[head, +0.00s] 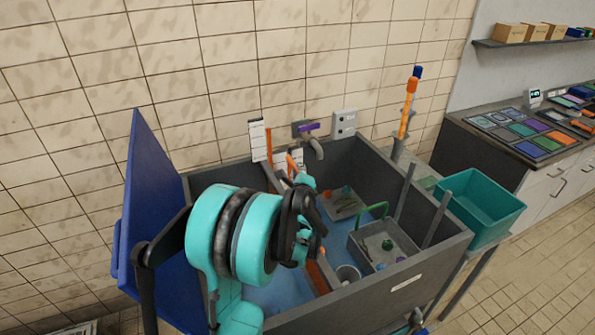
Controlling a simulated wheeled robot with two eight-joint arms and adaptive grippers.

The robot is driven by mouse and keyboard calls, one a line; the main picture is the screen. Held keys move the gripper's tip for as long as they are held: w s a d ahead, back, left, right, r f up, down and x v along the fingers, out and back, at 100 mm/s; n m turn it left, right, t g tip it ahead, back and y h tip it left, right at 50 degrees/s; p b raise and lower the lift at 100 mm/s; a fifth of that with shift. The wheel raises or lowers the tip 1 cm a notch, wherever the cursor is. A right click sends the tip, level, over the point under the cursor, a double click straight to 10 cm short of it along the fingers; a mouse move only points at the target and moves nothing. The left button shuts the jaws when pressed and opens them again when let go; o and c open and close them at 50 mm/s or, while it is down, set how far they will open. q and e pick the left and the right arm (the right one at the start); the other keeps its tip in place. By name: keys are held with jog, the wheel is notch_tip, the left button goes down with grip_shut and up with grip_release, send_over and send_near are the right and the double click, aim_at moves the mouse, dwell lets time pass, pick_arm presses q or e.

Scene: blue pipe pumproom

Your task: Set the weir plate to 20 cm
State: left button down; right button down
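The tank (375,295) is a dark grey trough with blue water inside. An orange-brown upright divider, which looks like the weir plate (322,274), crosses it from back to front; my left arm hides its middle. An orange piece (291,164) shows at its far end, just beyond my gripper. A white scale board with dark marks (259,141) stands at the back wall beside an orange strip; its figures are too small to read. My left gripper (308,232) is over the tank, in front of the divider; its fingers are partly hidden, and contact is unclear. My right gripper is out of view.
A blue lid (148,205) stands raised at the tank's left. A tap (314,146) juts over the back rim. A grey basket with a green handle (385,245) is inside at the right. A teal bin (482,205) stands right of the tank.

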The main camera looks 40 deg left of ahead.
pick_arm(q)
notch_tip(320, 180, down, 8)
jog(key=b, duration=0.6)
jog(key=shift+f, duration=0.15)
jog(key=c, duration=1.5)
grip_release()
jog(key=v, duration=1.2)
jog(key=shift+s, duration=0.1)
